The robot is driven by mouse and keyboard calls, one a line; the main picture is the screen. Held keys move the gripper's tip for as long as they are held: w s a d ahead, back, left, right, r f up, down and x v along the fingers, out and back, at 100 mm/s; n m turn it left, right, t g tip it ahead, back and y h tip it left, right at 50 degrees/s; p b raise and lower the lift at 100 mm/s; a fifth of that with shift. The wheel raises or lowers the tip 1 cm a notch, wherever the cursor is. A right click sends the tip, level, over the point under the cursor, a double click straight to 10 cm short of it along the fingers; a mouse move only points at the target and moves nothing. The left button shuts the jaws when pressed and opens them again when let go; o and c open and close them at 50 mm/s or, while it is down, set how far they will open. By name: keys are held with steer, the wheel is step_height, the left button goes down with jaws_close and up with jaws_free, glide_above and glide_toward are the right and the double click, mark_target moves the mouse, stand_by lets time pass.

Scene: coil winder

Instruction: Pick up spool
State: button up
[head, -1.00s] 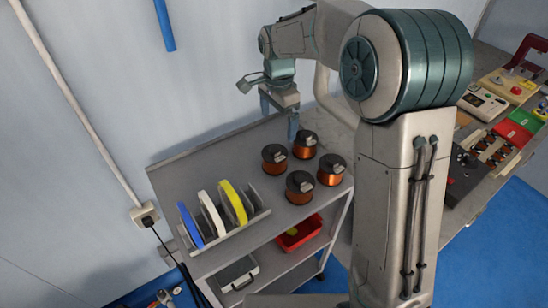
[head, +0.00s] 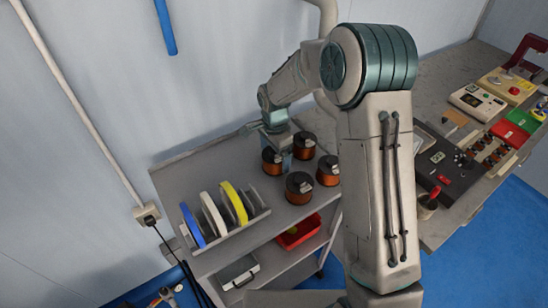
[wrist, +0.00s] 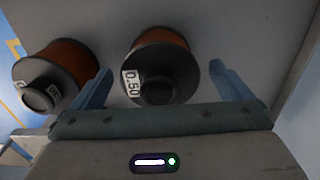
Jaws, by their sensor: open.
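Several dark spools with copper windings stand on the grey cart top in the head view: a left one (head: 272,161), a back one (head: 304,146), a front one (head: 299,188) and a right one (head: 328,171). My gripper (head: 278,152) is down among the left and back spools, partly hidden. In the wrist view my gripper (wrist: 160,78) is open, with a spool labelled 0.50 (wrist: 158,58) between its two fingers, gaps showing on both sides. Another spool (wrist: 58,72) stands just outside the left finger. I cannot tell for sure which head-view spool is between the fingers.
A rack (head: 232,230) with blue, white and yellow discs stands at the cart's left front. A red bin (head: 299,232) is on the shelf below. A workbench (head: 455,225) with boxes and parts is at the right. The wall runs behind the cart.

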steer(key=shift+f, duration=0.65)
steer(key=shift+r, duration=0.1)
steer(key=c, duration=1.5)
steer(key=shift+r, duration=0.55)
steer(key=r, duration=0.1)
steer(key=r+b, duration=0.1)
steer(key=r, duration=0.1)
steer(key=shift+w+d+r, duration=0.1)
steer(key=shift+d, duration=0.2)
steer(key=shift+w+d+r+b, duration=0.2)
steer(key=shift+d+r+b, duration=0.15)
steer(key=shift+d+r, duration=1.15)
steer(key=shift+w+d+r+b, duration=0.3)
steer(key=shift+d+r, duration=0.45)
steer(key=shift+d, duration=1.4)
steer(key=shift+w+d+r+b, duration=0.1)
steer(key=shift+d+r+b, duration=0.3)
steer(key=shift+d+r, duration=1.1)
steer(key=shift+d+f, duration=0.3)
steer(key=shift+d, duration=0.05)
